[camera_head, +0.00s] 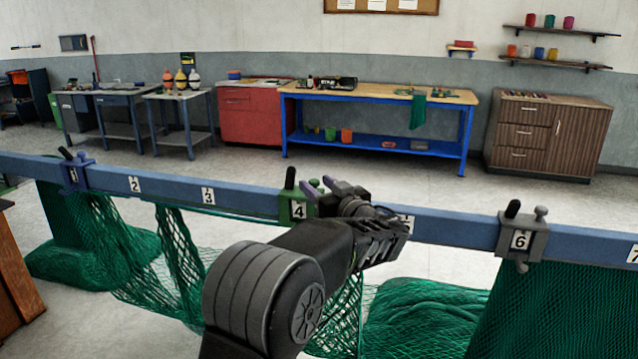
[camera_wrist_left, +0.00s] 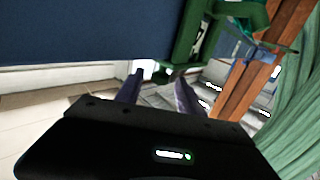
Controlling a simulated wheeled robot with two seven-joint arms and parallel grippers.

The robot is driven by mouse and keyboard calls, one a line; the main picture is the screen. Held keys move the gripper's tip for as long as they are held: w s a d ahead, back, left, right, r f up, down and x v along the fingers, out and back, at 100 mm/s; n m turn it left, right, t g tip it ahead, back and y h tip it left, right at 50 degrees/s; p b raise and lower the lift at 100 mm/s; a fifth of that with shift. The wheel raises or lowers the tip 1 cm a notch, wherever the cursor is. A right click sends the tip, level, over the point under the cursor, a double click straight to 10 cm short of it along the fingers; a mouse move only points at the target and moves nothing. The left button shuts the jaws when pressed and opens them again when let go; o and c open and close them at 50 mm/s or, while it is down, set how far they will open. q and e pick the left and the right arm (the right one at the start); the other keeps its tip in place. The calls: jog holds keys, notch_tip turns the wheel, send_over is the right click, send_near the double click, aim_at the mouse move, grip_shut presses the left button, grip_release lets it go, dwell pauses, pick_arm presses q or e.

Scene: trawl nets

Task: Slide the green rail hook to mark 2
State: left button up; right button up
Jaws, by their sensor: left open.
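The green rail hook (camera_head: 297,205) sits on the blue rail (camera_head: 250,199) at the plate marked 4, with a black handle on top. Mark 2 (camera_head: 135,184) is a white plate further left on the rail. My left gripper (camera_head: 321,187) is open, its purple fingertips just right of the green hook's upper part. In the left wrist view the open fingers (camera_wrist_left: 158,92) stand apart with nothing held between them, and the green hook (camera_wrist_left: 190,40) is above and to the right. I cannot tell whether they touch. My right gripper is not in view.
A blue hook (camera_head: 75,174) sits at the rail's left and a grey hook (camera_head: 522,238) at mark 6. Mark 3 (camera_head: 208,195) lies bare between. Green netting (camera_head: 180,255) hangs below the rail. Workbenches stand well behind.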

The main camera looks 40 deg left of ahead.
pick_arm(q)
jog(key=shift+c, duration=0.3)
grip_shut()
dwell(1.1)
